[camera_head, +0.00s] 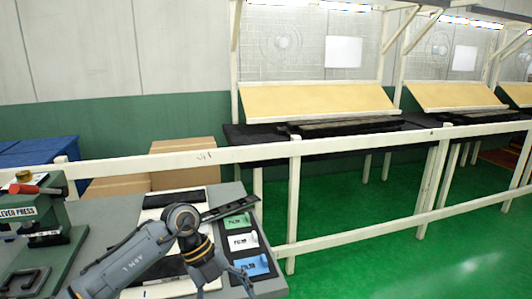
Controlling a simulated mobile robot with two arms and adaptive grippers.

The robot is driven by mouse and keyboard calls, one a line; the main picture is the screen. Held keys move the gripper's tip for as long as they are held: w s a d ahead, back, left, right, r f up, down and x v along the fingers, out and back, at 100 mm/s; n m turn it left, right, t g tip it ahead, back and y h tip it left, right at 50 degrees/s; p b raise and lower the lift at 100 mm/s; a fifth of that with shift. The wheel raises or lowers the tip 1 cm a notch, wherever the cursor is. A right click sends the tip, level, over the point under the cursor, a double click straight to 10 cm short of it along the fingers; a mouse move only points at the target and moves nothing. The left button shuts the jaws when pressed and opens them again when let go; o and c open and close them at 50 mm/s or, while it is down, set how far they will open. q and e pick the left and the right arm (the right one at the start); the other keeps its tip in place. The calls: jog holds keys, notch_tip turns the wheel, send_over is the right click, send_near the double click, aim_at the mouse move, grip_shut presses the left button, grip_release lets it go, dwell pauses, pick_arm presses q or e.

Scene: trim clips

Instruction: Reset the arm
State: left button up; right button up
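My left arm reaches in from the bottom left over the grey workbench (97,213). Its gripper (226,284) points down at the bench's front right. Its fingers look spread, with nothing seen between them, though the tips are close to the frame's lower edge. My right gripper is not in view. A green lever press (45,225) with a red-handled lever (27,189) stands on the left of the bench. A dark panel on the right of the bench holds a green card (237,221), a white card (242,241) and a blue card (252,265).
A black and white fixture (172,199) lies under and behind my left arm. A pale rail (340,145) runs behind the bench. Cardboard boxes (185,154) and blue bins (40,151) stand beyond it.

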pick_arm(q)
jog(key=w+d+f+n+t+h, duration=0.3)
jog(key=d+f+n+t+h, duration=0.25)
jog(key=d+f+h, duration=0.45)
jog(key=s+a+f+n+t+y, duration=0.1)
jog(key=a+f+n+t+y, duration=0.2)
jog(key=a+f+n, duration=0.35)
jog(key=s+a+f+n+t+y, duration=0.1)
jog(key=a+f+n+t+y, duration=0.2)
jog(key=f, duration=0.7)
jog(key=s+a+f+n+t+y, duration=0.1)
jog(key=a+f+n+t+y, duration=0.15)
jog(key=a+f+n, duration=0.45)
jog(key=s+a+f+n+g+y, duration=0.2)
jog(key=s+a+f+g+y, duration=0.15)
jog(key=s+f, duration=0.95)
jog(key=s+a+f+n+g+y, duration=0.35)
jog(key=s+f, duration=0.55)
jog(key=s, duration=0.8)
jog(key=s+a+f+g, duration=0.2)
jog(key=s+f+g, duration=0.1)
jog(key=s, duration=1.1)
jog(key=shift+f+g, duration=0.2)
jog(key=shift+g, duration=0.1)
jog(key=shift+a, duration=0.1)
